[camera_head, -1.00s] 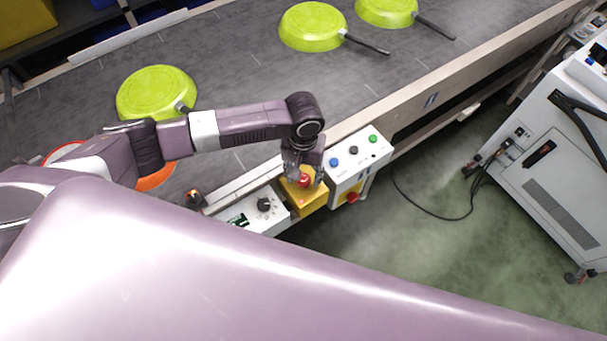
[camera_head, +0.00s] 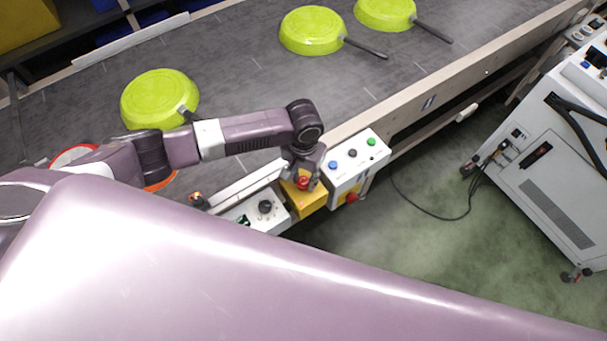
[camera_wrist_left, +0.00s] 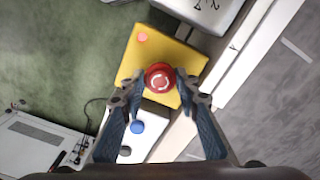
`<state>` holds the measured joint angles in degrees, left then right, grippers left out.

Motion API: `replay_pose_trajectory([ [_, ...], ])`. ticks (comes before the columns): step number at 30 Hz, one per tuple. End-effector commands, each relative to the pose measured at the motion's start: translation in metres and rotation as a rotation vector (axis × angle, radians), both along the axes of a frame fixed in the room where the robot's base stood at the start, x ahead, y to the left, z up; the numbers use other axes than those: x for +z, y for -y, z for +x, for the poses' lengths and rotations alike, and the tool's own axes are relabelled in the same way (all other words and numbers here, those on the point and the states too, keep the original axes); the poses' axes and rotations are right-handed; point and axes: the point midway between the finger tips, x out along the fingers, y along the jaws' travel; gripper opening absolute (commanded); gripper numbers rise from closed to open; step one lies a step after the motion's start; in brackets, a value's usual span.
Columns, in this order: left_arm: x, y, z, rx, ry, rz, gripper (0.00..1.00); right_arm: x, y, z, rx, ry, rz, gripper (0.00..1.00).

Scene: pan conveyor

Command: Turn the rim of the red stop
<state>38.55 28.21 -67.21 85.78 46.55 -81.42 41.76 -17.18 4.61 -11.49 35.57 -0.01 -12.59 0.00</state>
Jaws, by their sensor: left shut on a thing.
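The red stop (camera_head: 303,183) is a round red mushroom button on a yellow box (camera_head: 313,203) at the conveyor's near side. In the left wrist view the red stop (camera_wrist_left: 160,77) shows its top face with pale curved arrow marks, and the yellow box (camera_wrist_left: 133,62) lies around it. My left gripper (camera_head: 301,178) points down at the box from above. In the left wrist view its two fingers (camera_wrist_left: 161,84) stand on either side of the red stop, their tips at its rim, shut on it. My right gripper is in neither view.
A white panel (camera_head: 348,174) with blue, black and green buttons adjoins the yellow box on the right. A white control box (camera_head: 247,212) with a black knob adjoins it on the left. Green pans (camera_head: 312,32) lie on the grey conveyor (camera_head: 240,75). A white machine (camera_head: 545,150) stands right.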

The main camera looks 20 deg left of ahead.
Motion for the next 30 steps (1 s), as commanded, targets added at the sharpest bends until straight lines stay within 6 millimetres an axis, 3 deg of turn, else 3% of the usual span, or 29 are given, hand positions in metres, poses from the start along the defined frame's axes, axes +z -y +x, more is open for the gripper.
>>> replay_pose_trajectory([
  [3,0.004,0.000,-0.001,-0.103,-0.002,0.000,0.05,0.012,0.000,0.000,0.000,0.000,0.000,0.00],
  [15,0.001,0.000,0.000,-0.419,-0.001,0.000,0.05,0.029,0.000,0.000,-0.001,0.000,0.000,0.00],
  [30,0.000,0.000,0.000,-0.575,0.000,0.000,0.05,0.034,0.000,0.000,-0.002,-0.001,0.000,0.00],
])
